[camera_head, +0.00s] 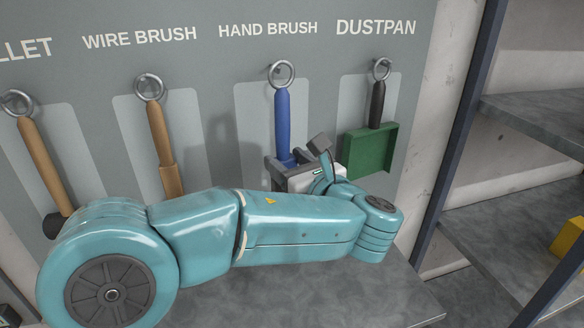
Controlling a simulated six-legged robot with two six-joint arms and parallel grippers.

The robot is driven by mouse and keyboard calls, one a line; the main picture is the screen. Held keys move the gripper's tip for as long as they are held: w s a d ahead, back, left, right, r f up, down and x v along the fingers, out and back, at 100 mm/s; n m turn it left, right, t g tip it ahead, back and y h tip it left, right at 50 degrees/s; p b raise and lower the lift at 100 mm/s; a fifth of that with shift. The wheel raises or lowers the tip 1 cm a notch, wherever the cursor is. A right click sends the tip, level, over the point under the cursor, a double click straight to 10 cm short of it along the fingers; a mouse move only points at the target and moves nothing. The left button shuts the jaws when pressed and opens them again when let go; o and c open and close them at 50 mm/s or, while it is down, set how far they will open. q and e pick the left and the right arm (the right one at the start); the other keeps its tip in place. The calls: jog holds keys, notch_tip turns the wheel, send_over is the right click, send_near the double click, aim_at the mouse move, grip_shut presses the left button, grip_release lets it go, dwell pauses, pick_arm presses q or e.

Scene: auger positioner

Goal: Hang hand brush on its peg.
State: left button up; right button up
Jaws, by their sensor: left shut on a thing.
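The hand brush (283,125) has a blue handle with a metal ring (281,73) at its top. It stands upright in front of the board, under the HAND BRUSH label. The ring is at the peg (274,70); I cannot tell for sure whether the peg passes through it. My left gripper (291,165) is shut on the hand brush at the lower part of the blue handle. The brush's lower end is hidden behind my gripper and arm. My right gripper is not in view.
A mallet (42,160) and a wire brush (160,140) hang to the left. A green dustpan (371,150) hangs close on the right of my gripper. A grey shelf (400,295) lies below the board. A dark post (462,130) and more shelves stand at the right.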

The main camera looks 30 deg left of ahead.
aim_at(291, 160)
pick_arm(q)
jog(key=shift+w+a, duration=0.3)
jog(key=shift+a, duration=0.05)
jog(key=shift+w+a+f, duration=0.1)
jog(key=shift+w+a, duration=0.7)
jog(key=shift+a, duration=0.15)
jog(key=shift+w+a+f, duration=0.4)
jog(key=shift+a+f, duration=0.05)
jog(key=o, duration=1.4)
jog(key=shift+d, duration=0.1)
